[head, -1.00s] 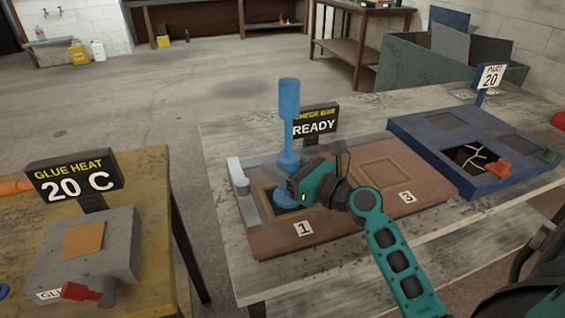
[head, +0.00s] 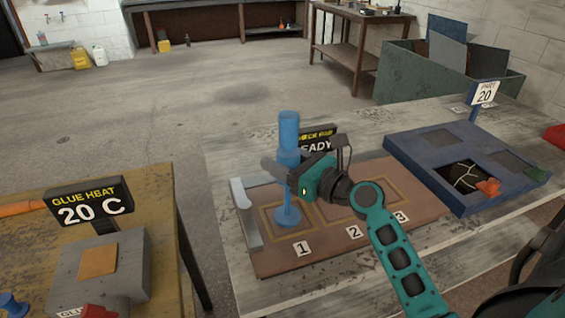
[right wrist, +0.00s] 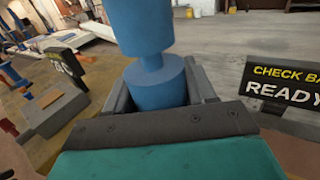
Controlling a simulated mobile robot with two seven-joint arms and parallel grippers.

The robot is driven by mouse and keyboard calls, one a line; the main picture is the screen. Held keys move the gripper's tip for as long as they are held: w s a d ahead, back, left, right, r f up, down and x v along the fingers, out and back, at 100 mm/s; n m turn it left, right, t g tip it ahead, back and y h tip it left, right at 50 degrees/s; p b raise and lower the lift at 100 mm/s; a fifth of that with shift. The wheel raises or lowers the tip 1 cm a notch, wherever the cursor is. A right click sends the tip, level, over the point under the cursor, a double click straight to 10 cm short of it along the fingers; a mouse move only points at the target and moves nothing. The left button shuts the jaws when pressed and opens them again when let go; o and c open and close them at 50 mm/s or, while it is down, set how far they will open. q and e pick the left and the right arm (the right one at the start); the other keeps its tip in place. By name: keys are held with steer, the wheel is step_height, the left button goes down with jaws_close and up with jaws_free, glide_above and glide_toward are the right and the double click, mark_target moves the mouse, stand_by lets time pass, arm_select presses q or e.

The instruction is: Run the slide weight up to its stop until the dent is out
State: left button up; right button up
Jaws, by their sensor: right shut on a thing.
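The blue slide tool stands upright on the panel at place 1, its foot (head: 288,216) on the framed square there. Its thick top handle (head: 289,128) sits just above the slide weight (head: 288,157). My right gripper (head: 290,172) is shut around the weight, hiding part of it. In the right wrist view the weight (right wrist: 157,84) is between the fingers, with a short thin neck of rod between it and the handle (right wrist: 140,25). Any dent under the foot cannot be made out. My left gripper is not in view.
The brown board (head: 275,262) carries numbered places. The check sign (head: 318,140) stands close behind the tool, partly covered. A grey bar (head: 246,212) lies left of the tool. A blue tray (head: 425,175) is at right; the glue heat sign (head: 90,203) stands on the left table.

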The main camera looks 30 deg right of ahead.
steer(key=shift+f+b, duration=1.05)
steer(key=shift+f, duration=0.25)
steer(key=shift+f+b, duration=2.1)
steer(key=shift+f, duration=0.65)
steer(key=o, duration=0.9)
steer(key=shift+f, duration=0.15)
steer(key=shift+o, duration=0.8)
steer(key=o, duration=0.4)
